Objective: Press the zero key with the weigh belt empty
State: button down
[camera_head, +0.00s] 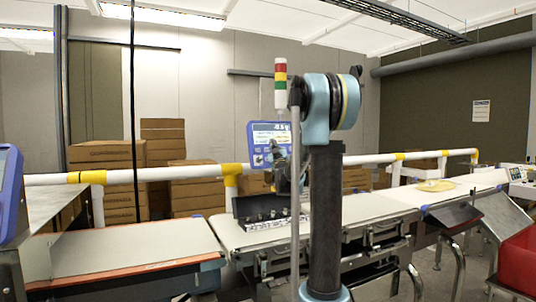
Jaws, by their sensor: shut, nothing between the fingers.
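A blue-framed weighing terminal (256,128) stands behind the middle belt, with a lit screen showing a reading too small to make out. A key or label (258,160) shows low on its face; I cannot tell which key is the zero key. My gripper (275,158) is shut and empty in front of the terminal's lower right, covering part of it. I cannot tell whether it touches. The middle belt (229,232), likely the weigh belt, is partly hidden by my arm. An open black case (245,207) with several small items appears on or just behind it.
A left belt (120,246) is bare. A right belt (478,181) carries a yellowish round item (436,185). A white and yellow rail (190,173) runs behind the belts, with cartons (105,157) beyond. A red bin (518,258) is at right. A stack light (281,83) rises above the terminal.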

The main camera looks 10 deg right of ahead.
aim_at(269, 148)
jog(key=shift+w+a+f, duration=0.3)
jog(key=shift+w, duration=0.6)
jog(key=shift+w+a+f, duration=0.25)
jog(key=shift+w+a, duration=0.05)
jog(key=shift+w, duration=0.6)
jog(key=shift+w+a+f, duration=0.3)
jog(key=shift+w, duration=0.6)
jog(key=shift+w+a+f, duration=0.1)
jog(key=shift+w+a, duration=0.1)
jog(key=shift+w, duration=0.45)
jog(key=shift+s, duration=0.1)
dwell(0.5)
jog(key=shift+s+d+r, duration=0.2)
jog(key=shift+s+d, duration=0.05)
jog(key=shift+s, duration=0.4)
jog(key=shift+s, duration=0.1)
jog(key=s, duration=0.1)
jog(key=s+d+r, duration=0.1)
jog(key=s, duration=0.2)
jog(key=shift+s+d+r, duration=0.2)
jog(key=shift+d, duration=0.05)
dwell(0.6)
